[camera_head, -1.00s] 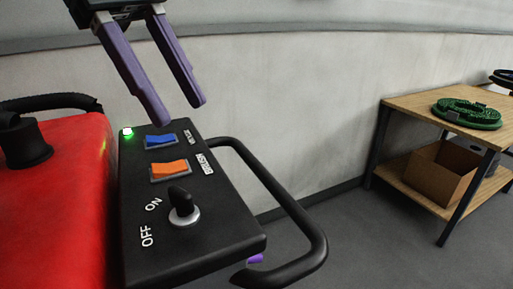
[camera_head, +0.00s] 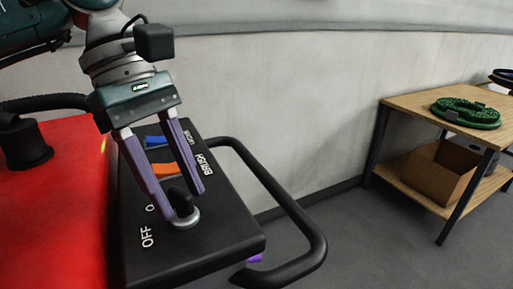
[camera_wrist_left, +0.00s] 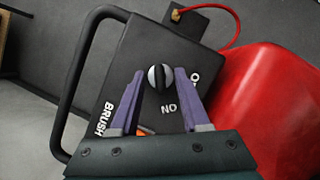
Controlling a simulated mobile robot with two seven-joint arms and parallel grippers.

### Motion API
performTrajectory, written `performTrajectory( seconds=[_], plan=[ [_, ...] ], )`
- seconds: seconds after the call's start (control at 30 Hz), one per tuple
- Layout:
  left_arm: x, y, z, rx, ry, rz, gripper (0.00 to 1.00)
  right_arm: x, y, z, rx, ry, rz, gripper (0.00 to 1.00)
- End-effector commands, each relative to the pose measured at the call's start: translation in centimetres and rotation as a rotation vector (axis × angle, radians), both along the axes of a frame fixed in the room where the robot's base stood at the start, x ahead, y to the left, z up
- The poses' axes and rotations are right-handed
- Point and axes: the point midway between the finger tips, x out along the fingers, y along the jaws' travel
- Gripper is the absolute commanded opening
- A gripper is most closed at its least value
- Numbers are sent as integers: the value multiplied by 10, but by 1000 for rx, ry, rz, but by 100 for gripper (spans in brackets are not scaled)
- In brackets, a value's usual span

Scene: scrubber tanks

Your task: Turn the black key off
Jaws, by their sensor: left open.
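The black key (camera_head: 178,194) stands on a round pale base (camera_head: 190,220) on the black control panel (camera_head: 215,237). OFF is readable beside it; ON is partly hidden by a finger. My left gripper (camera_head: 184,204) is open, reaching down from above, with its purple fingers on either side of the key. In the left wrist view, the key (camera_wrist_left: 157,77) shows between the open fingertips (camera_wrist_left: 159,74), with a gap on each side. ON and part of OFF show to its right. I cannot tell whether a finger touches it.
Blue (camera_head: 155,141) and orange (camera_head: 164,169) switches sit behind the key. A black handle bar (camera_head: 300,225) curves right of the panel. A small purple piece (camera_head: 254,259), perhaps my right gripper, shows below it. The red body (camera_head: 60,220) lies left; a wooden table (camera_head: 415,103) stands right.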

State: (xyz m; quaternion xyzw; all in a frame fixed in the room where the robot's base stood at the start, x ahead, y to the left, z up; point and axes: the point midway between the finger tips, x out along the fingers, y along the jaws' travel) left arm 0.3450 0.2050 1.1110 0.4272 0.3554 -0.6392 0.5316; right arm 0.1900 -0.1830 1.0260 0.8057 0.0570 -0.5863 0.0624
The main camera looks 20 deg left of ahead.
Motion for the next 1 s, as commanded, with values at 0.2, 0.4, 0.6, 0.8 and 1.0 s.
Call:
performTrajectory(
  seconds=[0.2,0.4,0.6,0.8,1.0],
  plan=[
    [0,0,0,0,0,0,37,0,0,0,0,0,0,0],
    [0,0,0,0,0,0,15,0,0,0,0,0,0,0],
    [0,0,0,0,0,0,0,0,0,0,1,0,0,0],
    [0,0,0,0,0,0,0,0,0,0,1,0,0,0],
    [0,0,0,0,0,2,0,0,0,-1,1,0,0,0]
  ],
)
